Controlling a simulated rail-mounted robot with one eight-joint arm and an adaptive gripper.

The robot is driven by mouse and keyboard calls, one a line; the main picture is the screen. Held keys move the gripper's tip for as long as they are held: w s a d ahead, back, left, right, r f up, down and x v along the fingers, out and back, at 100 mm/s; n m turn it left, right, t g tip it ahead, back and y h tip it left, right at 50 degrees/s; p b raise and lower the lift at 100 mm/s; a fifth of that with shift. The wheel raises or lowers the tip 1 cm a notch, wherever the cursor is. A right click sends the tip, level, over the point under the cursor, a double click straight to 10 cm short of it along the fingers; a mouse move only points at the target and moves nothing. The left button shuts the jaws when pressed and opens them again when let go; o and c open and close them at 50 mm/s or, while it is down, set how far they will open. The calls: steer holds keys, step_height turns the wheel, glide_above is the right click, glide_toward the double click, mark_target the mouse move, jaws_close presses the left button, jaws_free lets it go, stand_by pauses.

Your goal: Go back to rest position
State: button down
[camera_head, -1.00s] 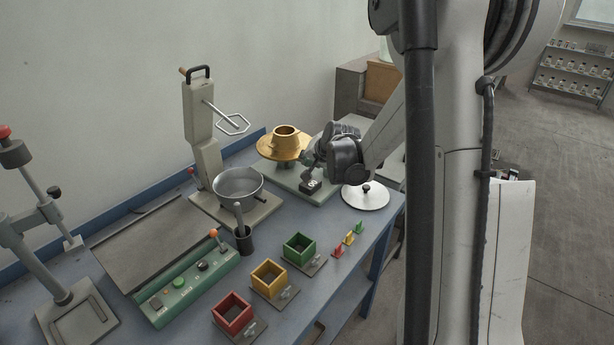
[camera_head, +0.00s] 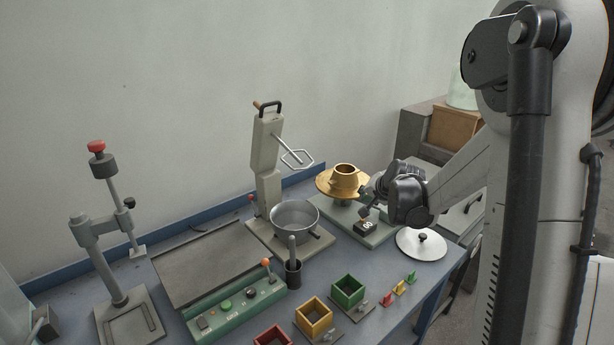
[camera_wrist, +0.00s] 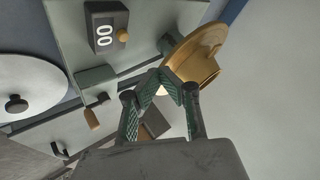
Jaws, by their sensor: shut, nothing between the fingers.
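My gripper (camera_head: 372,192) is above the right-hand end of the bench, just right of the brass bowl-shaped device (camera_head: 343,180). In the wrist view, its two fingers (camera_wrist: 160,78) meet at the tips with nothing held between them. The brass bowl (camera_wrist: 200,62) lies just beyond the fingertips there; whether they touch it I cannot tell. A small dark box with a "00" counter (camera_head: 366,228) sits on the device's grey-green base (camera_head: 338,217). The counter box (camera_wrist: 105,28) also shows at the top of the wrist view.
A white disc lid with a black knob (camera_head: 421,246) lies by the bench's right edge. A metal pan (camera_head: 295,216) under a lever press (camera_head: 266,160), a green control box (camera_head: 235,305), coloured bins (camera_head: 348,289) and a left-hand stand (camera_head: 100,240) crowd the bench. A wall runs behind.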

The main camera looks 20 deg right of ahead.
steer(key=s+a+r+n+g, duration=0.1)
steer(key=s+a+r+n, duration=0.3)
steer(key=s+a+r, duration=0.85)
steer(key=s+a+n, duration=0.2)
steer(key=s+a, duration=0.2)
steer(key=s, duration=0.7)
steer(key=s+a+f+n+g, duration=0.1)
steer(key=s+a+n, duration=0.2)
steer(key=s, duration=0.9)
steer(key=shift+a, duration=0.7)
steer(key=c, duration=2.5)
jaws_free()
steer(key=shift+f, duration=0.1)
